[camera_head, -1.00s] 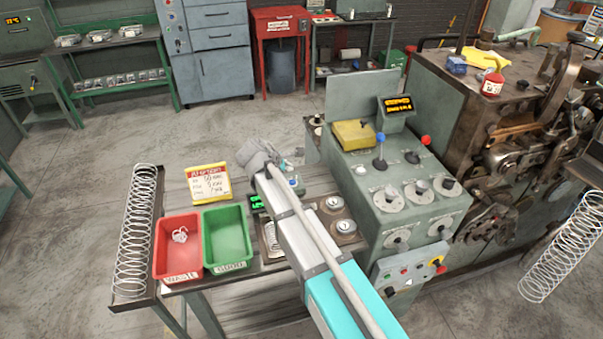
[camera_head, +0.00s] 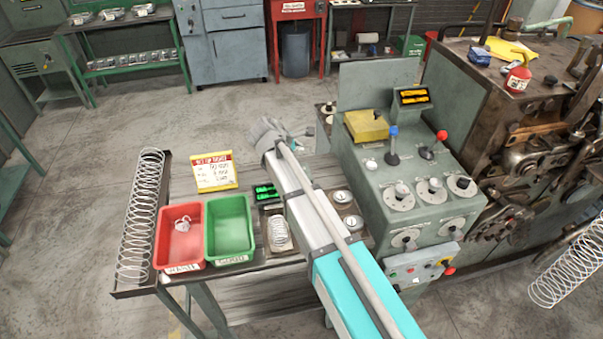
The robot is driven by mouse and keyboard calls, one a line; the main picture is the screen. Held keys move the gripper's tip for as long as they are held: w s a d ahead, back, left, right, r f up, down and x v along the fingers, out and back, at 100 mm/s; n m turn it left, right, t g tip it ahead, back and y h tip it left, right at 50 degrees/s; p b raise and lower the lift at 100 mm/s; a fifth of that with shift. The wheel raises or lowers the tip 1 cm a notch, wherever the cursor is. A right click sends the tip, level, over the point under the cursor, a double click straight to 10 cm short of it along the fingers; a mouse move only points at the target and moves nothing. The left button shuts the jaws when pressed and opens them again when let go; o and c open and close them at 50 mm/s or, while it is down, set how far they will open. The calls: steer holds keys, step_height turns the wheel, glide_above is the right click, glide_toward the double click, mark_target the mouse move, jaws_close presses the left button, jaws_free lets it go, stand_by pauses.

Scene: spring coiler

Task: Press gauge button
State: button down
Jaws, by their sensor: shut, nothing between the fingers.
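The gauge appears to be the small dark unit with a green lit display (camera_head: 266,192) on the bench, behind a plate holding a short coil spring (camera_head: 279,233). Its digits are too small to read, and I cannot make out a button on it. My arm reaches over the bench from the lower right, passing just right of the display. My gripper (camera_head: 300,132) shows only as a small pale shape at the arm's far end, beyond the display and apart from it. It looks shut and empty; its fingertips are not clear.
A red bin (camera_head: 179,237) holding a small coil and an empty green bin (camera_head: 229,228) stand left of the gauge. A yellow-red sign (camera_head: 214,172) stands behind them. Two round dials (camera_head: 342,196) and a control console (camera_head: 372,190) with levers and knobs are at right.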

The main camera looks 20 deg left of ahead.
steer(key=shift+f+b, duration=4.2)
steer(key=shift+f, duration=0.15)
steer(key=shift+f, duration=0.15)
steer(key=shift+f+b, duration=0.3)
steer(key=shift+b, duration=0.15)
steer(key=shift+f+b, duration=0.35)
steer(key=shift+r, duration=0.1)
steer(key=shift+r+p, duration=0.75)
steer(key=shift+p, duration=0.1)
steer(key=shift+r+p, duration=2.5)
steer(key=shift+s+f, duration=0.1)
